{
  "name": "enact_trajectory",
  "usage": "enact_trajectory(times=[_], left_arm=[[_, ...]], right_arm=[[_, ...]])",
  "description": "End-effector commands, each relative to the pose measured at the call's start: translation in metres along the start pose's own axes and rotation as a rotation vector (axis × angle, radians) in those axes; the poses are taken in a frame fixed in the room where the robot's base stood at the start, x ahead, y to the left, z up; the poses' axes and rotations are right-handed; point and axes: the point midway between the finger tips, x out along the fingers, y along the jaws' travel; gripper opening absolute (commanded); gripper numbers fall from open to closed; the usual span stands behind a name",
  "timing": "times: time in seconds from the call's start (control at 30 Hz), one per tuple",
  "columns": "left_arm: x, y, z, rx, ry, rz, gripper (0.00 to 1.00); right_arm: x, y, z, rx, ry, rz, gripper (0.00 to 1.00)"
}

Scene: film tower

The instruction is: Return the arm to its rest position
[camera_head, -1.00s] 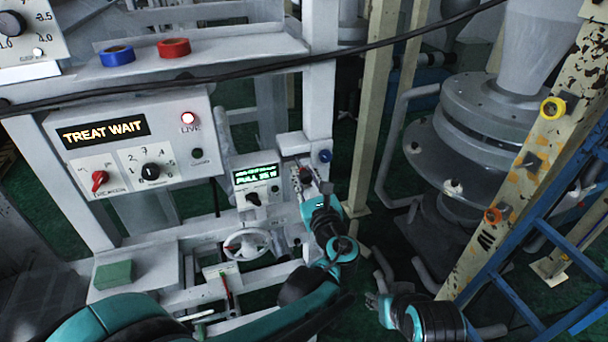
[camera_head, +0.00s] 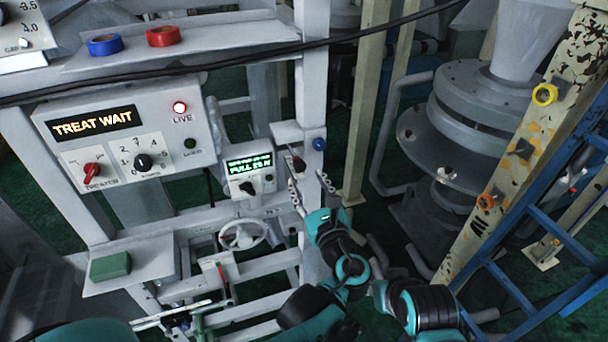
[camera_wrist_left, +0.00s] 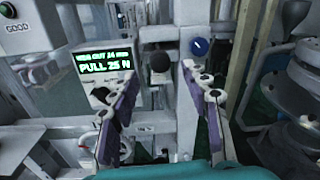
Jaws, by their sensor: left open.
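My left gripper (camera_head: 309,184) is open, with its two fingers spread and nothing between them. My left arm comes up from the lower left and bends at the bottom middle. Part of my other arm (camera_head: 425,308) shows at the lower right; its gripper cannot be made out.
A small display reading PULL 25 N (camera_head: 249,163) and a handwheel (camera_head: 243,235) are left of the gripper. A blue knob (camera_head: 319,144) is above it. A TREAT WAIT panel (camera_head: 125,135) stands left. A yellowed post (camera_head: 515,165) and blue ladder (camera_head: 540,230) are right.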

Motion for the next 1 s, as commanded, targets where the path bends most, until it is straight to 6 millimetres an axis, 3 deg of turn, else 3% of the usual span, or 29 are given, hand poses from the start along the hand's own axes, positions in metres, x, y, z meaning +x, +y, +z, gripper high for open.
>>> enact_trajectory(times=[0.47,0.57,0.67,0.8,1.0], left_arm=[[-0.002,0.000,0.000,-0.001,0.000,0.001,0.47],[0.001,0.011,-0.009,-0.038,0.021,0.019,0.47],[0.009,0.046,-0.037,-0.166,0.086,0.077,0.47],[0.013,0.127,-0.105,-0.523,0.225,0.248,0.47],[-0.017,0.230,-0.208,-1.150,0.354,0.572,0.47]], right_arm=[[0.000,0.000,0.000,0.000,0.000,0.000,0.40],[0.007,0.000,0.005,0.000,0.000,0.000,0.40],[0.026,0.000,0.019,0.000,0.000,0.000,0.40],[0.070,0.000,0.050,0.000,0.000,0.000,0.40],[0.131,0.000,0.093,0.000,0.000,0.000,0.40]])
